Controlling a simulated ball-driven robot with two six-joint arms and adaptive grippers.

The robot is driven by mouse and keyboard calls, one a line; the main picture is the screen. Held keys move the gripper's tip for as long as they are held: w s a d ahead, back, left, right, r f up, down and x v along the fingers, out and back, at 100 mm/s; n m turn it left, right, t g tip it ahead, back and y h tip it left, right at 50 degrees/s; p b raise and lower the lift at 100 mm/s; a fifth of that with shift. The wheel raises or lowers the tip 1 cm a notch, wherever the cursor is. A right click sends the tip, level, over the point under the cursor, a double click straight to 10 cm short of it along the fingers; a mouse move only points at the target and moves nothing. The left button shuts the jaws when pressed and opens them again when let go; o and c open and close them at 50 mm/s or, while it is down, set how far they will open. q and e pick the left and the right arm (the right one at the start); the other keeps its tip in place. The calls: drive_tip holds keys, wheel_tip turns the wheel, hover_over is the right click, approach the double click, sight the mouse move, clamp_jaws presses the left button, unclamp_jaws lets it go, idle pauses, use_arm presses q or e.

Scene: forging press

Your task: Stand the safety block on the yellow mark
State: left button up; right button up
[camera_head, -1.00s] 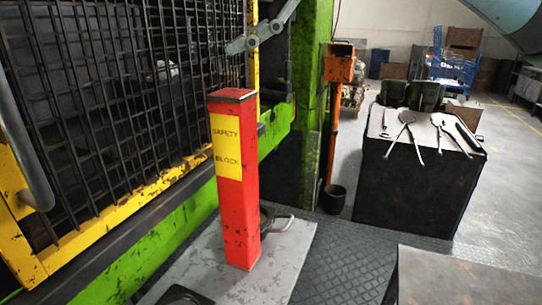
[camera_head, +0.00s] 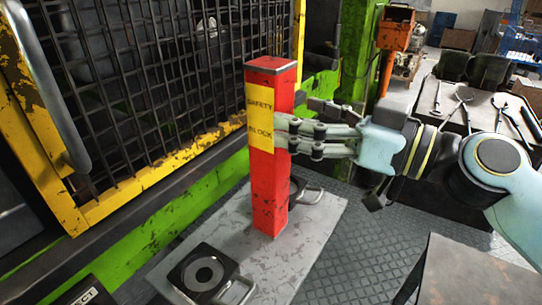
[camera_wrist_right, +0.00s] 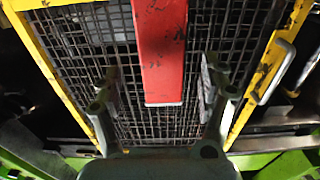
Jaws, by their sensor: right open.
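The safety block (camera_head: 270,190), a tall red post with a yellow label, stands upright on a grey plate (camera_head: 325,215) in front of the mesh guard. My right gripper (camera_head: 295,128) reaches in from the right at about the block's mid-height. Its fingers are open, one passing across the near face beside the label. In the right wrist view the block (camera_wrist_right: 160,55) lies between the two spread fingers (camera_wrist_right: 160,88), with gaps on both sides. I cannot make out the yellow mark. My left gripper is not in view.
A black block with a ring and handle (camera_head: 203,272) sits on the plate in front of the safety block. The yellow-framed mesh guard (camera_head: 150,90) stands behind. A table with tools (camera_head: 480,105) is at the back right. A brown tabletop (camera_head: 475,275) is at lower right.

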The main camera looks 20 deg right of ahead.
sight(286, 110)
drive_tip(key=x, duration=0.6)
drive_tip(key=shift+a+r+p, duration=0.15)
drive_tip(key=shift+p, duration=0.2)
drive_tip(key=shift+s, duration=0.1)
drive_tip(key=shift+c, duration=1.1)
clamp_jaws()
drive_tip(key=shift+r, duration=0.1)
